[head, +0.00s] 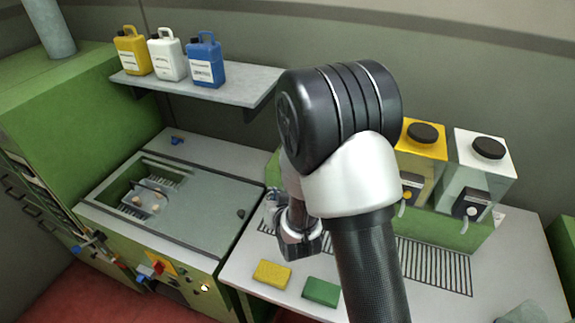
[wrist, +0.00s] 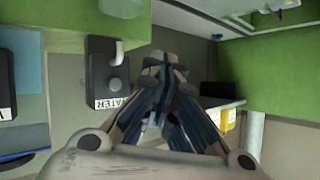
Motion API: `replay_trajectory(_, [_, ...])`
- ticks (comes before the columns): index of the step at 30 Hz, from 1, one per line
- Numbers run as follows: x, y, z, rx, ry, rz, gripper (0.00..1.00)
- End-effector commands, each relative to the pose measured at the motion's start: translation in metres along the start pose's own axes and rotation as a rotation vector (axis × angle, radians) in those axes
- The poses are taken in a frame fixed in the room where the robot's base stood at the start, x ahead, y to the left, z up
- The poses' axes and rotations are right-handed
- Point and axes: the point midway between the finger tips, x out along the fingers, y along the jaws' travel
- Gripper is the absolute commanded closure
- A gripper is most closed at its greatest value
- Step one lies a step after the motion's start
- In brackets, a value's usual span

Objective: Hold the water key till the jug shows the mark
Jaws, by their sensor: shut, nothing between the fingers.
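A dark tap unit (wrist: 105,75) labelled WATER shows left of centre in the wrist view. It has a pale spout and a round grey key (wrist: 116,86). My gripper (wrist: 160,75) is shut and empty, its fingertips to the right of that unit and apart from the key in the picture. In the head view my arm hides most of the gripper and whatever stands behind it, and the WATER label cannot be read there. I cannot make out the jug or its mark for certain in either view.
A yellow dispenser (head: 424,155) and a white dispenser (head: 484,165) stand at the right. A yellow sponge (head: 272,274) and a green sponge (head: 321,292) lie on the pale counter before a slotted grate (head: 440,270). Several jerrycans stand on the shelf (head: 245,84) at left.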

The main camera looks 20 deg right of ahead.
Motion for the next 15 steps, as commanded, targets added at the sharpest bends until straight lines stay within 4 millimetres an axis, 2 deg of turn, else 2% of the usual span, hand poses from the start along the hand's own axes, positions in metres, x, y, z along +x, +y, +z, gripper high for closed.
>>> replay_trajectory(15, [0.045, 0.034, -0.033, 0.001, 0.001, 0.002, 1.0])
